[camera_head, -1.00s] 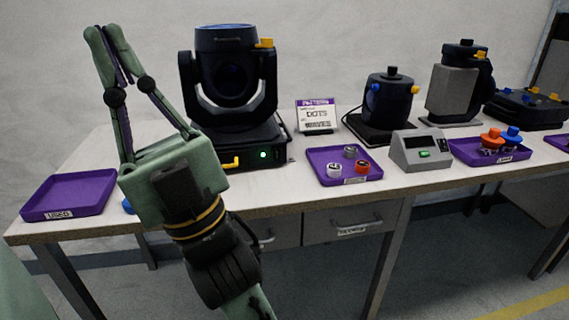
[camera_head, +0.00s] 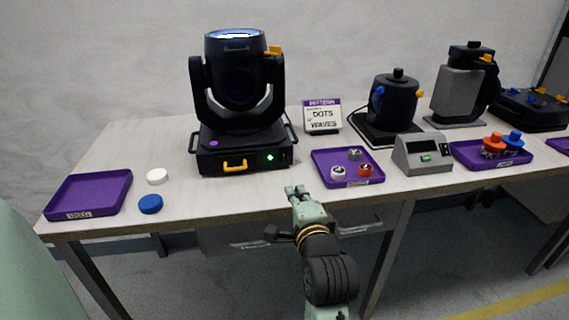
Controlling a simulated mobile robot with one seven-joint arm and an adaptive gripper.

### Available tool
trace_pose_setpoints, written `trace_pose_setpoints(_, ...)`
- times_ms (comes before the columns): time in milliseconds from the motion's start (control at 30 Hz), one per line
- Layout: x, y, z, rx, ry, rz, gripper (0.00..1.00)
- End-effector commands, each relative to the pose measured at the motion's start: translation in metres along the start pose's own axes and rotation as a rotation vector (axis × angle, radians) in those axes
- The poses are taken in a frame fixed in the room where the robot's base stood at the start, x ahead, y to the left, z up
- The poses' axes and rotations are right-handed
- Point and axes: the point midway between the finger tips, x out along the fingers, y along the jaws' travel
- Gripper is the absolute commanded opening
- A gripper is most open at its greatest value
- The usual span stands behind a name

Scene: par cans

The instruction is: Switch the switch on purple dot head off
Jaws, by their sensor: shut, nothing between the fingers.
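A black moving-head light (camera_head: 238,85) stands on the left half of the table. Its base (camera_head: 225,150) has a small purple dot (camera_head: 213,144) at the front left, a yellow handle (camera_head: 235,166), and a lit green round light (camera_head: 270,157). A small dark part (camera_head: 284,157) sits right of the green light; I cannot tell its position. My gripper (camera_head: 296,190) is in front of and below the base's right end, near the table's front edge. Its fingers are together and hold nothing. It is apart from the light.
A purple tray (camera_head: 322,157) with small parts is right of my gripper, beside a grey box (camera_head: 420,150) with a green display. An empty purple tray (camera_head: 95,190), a white cap (camera_head: 157,176) and a blue cap (camera_head: 150,204) are at left. A pattern sign (camera_head: 322,115) stands behind.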

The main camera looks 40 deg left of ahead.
Motion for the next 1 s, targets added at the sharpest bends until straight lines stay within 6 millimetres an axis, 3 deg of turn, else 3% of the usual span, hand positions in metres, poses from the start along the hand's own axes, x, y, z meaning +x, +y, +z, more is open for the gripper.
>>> trace_pose_setpoints(233,0.002,-0.001,0.001,-0.004,-0.001,-0.003,0.00)
trace_pose_setpoints(367,0.013,-0.002,0.001,-0.004,-0.003,-0.003,0.00)
trace_pose_setpoints(800,0.102,-0.004,0.002,-0.005,-0.002,-0.003,0.00)
trace_pose_setpoints(1000,0.130,-0.004,0.001,-0.006,-0.001,-0.004,0.00)
